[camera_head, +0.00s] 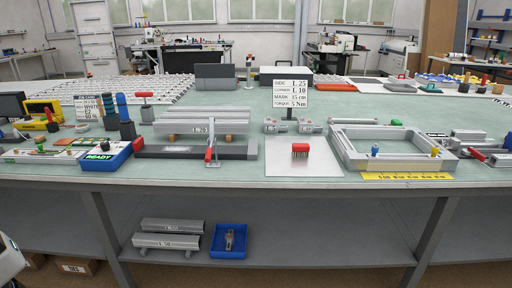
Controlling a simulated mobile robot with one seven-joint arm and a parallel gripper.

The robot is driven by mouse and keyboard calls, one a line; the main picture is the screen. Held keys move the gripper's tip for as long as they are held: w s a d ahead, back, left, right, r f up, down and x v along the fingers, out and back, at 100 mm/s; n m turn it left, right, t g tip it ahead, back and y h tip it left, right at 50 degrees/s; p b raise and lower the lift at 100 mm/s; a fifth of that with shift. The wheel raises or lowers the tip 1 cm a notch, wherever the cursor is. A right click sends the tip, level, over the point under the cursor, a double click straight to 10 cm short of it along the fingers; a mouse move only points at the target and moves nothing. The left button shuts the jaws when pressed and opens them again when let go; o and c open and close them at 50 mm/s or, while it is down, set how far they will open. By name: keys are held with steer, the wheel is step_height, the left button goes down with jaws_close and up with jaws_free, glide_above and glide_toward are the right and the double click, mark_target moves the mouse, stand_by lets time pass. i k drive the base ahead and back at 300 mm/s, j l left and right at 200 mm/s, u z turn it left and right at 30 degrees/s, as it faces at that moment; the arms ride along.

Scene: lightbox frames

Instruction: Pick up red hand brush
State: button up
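The red hand brush (300,148) sits on a pale flat sheet (300,168) near the front middle of the green-topped workbench. Its red top faces up and dark bristles show below it. It stands apart from the things around it. My gripper is not in view; only a white part, probably of my own arm, shows at the lower left edge.
A grey metal frame (345,153) stands right of the brush, and a clamp fixture with grey profiles (200,152) stands left. A sign (290,86) rises behind. A blue bin (229,253) and profiles lie on the lower shelf. Bare sheet surrounds the brush.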

mark_target(299, 149)
steer(key=i+l+u, duration=0.1)
steer(key=u, duration=0.25)
steer(key=i+l+u, duration=0.1)
steer(key=l+u, duration=0.25)
steer(key=i+l+u, duration=0.2)
steer(key=l, duration=0.25)
steer(key=l+u, duration=0.15)
steer(key=l, duration=0.85)
steer(key=i+l+u, duration=0.15)
steer(key=l, duration=0.4)
